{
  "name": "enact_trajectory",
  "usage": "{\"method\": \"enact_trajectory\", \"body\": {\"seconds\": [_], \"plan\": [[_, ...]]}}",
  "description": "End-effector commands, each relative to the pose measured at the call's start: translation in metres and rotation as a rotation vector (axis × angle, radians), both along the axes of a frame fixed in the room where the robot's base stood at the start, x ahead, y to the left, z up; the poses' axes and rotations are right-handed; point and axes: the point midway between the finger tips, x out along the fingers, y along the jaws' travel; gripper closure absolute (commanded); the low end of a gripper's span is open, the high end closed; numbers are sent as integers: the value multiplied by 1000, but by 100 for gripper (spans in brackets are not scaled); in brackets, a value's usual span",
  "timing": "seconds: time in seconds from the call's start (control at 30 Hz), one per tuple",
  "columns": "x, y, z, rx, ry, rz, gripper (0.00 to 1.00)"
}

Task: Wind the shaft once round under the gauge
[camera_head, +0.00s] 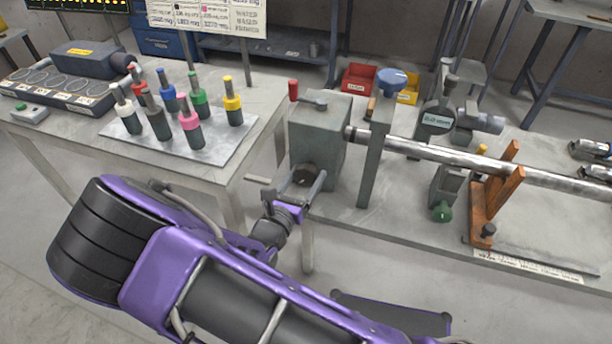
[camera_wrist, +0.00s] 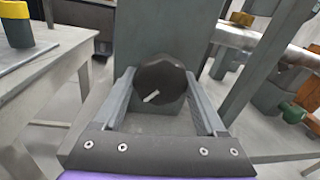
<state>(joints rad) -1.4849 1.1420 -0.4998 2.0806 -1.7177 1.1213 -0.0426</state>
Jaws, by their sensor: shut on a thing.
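The steel shaft (camera_head: 450,154) runs level from the grey gearbox (camera_head: 318,135) off to the right, through a grey upright and over an orange V-shaped rest. A black knob (camera_wrist: 160,82) with a white pointer mark sits on the gearbox's near face. The mark points down and left in the wrist view. My gripper (camera_head: 304,182) is at that face with one finger on each side of the knob, shut on it. In the head view the knob is mostly hidden by the fingers.
A red-handled crank (camera_head: 303,98) is on top of the gearbox. The orange rest (camera_head: 494,192) and a green knob (camera_head: 441,212) stand at the bench's right. A plate with several coloured-top tools (camera_head: 178,140) is on the left table. A gap separates table and bench.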

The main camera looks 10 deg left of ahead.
Motion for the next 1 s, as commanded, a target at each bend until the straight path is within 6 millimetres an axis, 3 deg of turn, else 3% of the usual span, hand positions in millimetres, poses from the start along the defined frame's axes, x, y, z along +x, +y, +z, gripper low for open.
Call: {"method": "enact_trajectory", "body": {"seconds": [1.0], "plan": [[0, -2, -4, 838, -64, -9, 82]]}}
